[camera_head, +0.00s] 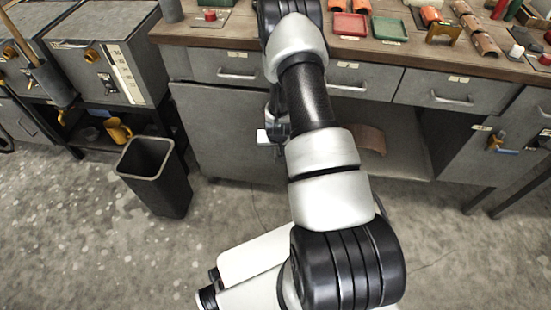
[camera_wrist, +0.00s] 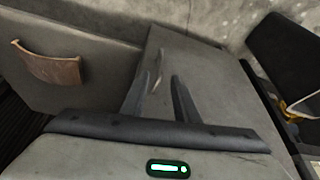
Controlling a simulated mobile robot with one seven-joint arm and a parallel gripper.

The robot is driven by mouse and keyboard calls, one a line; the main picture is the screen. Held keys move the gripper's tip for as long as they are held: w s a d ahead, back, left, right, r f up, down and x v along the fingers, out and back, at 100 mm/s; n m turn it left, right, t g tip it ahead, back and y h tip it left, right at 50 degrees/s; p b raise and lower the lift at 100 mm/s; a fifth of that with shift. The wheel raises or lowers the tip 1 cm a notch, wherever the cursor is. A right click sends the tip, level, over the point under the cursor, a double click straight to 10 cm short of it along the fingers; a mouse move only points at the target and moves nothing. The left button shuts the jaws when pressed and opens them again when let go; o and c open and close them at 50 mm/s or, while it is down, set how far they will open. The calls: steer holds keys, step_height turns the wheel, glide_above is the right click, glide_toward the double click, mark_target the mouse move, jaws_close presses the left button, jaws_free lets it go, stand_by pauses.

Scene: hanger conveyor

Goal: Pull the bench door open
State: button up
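The bench door (camera_head: 220,130) is a plain grey panel under the left of the wood-topped bench. In the wrist view the door (camera_wrist: 215,75) lies ahead of my gripper. A slim pale handle (camera_wrist: 157,77) shows on it, between my fingers. My gripper (camera_wrist: 161,76) is open, its two dark fingers on either side of the handle. I cannot tell whether they touch it. In the head view my arm hides most of my gripper (camera_head: 268,137), the handle and the door's right edge. I cannot tell if the door is ajar.
A black bin (camera_head: 155,175) stands on the floor left of the door. An open compartment to the right holds a curved brown piece (camera_head: 370,139). Drawers (camera_head: 345,78) run above. The wooden bench top (camera_head: 240,35) carries trays and parts. The floor in front is clear.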

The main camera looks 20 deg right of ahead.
mark_target(276, 156)
steer(key=b+x, duration=0.3)
steer(key=x, duration=0.9)
steer(key=shift+w+f, duration=0.1)
steer(key=shift+f, duration=0.15)
jaws_close()
